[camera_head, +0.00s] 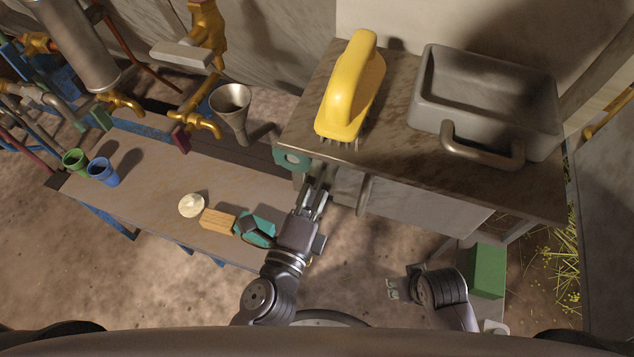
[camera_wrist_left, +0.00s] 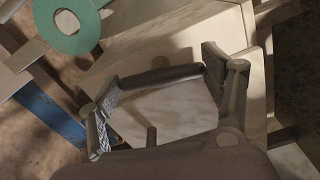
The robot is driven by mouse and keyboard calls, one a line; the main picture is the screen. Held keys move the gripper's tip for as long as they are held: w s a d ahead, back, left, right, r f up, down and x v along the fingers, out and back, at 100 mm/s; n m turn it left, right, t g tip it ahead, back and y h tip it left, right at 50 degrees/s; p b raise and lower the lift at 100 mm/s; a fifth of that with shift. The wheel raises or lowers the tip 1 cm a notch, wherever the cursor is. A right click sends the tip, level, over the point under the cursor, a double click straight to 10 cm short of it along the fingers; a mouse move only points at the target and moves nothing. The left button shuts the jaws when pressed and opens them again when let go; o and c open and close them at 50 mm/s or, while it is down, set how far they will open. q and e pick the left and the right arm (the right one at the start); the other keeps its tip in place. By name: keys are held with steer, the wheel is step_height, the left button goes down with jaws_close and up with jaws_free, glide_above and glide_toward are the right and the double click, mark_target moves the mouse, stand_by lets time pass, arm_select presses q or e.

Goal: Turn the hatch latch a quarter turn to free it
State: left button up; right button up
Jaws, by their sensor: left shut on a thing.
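My left gripper (camera_head: 319,182) reaches up to the front of the workbench, just below its edge. In the left wrist view, its fingers (camera_wrist_left: 165,98) stand well apart, with a dark bar (camera_wrist_left: 160,77) spanning between them. The bar appears to be the hatch latch, and the gripper is shut on it. The pale hatch panel (camera_wrist_left: 170,110) lies behind the bar. In the head view, the fingers mostly hide the latch, so its exact angle is unclear there. My right gripper (camera_head: 414,284) is low at the bottom right, and its fingers cannot be made out.
A teal ring (camera_head: 292,158) hangs beside my left gripper. A curved handle (camera_head: 364,195) juts out to its right. A yellow brush (camera_head: 350,90) and grey basin (camera_head: 487,85) stand above. A lower bench (camera_head: 150,190) holds cups and small items. A green box (camera_head: 487,270) stands at right.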

arm_select(q)
steer(key=shift+n, duration=1.5)
arm_select(e)
steer(key=shift+r, duration=1.2)
arm_select(q)
steer(key=o, duration=1.2)
steer(key=shift+c, duration=0.2)
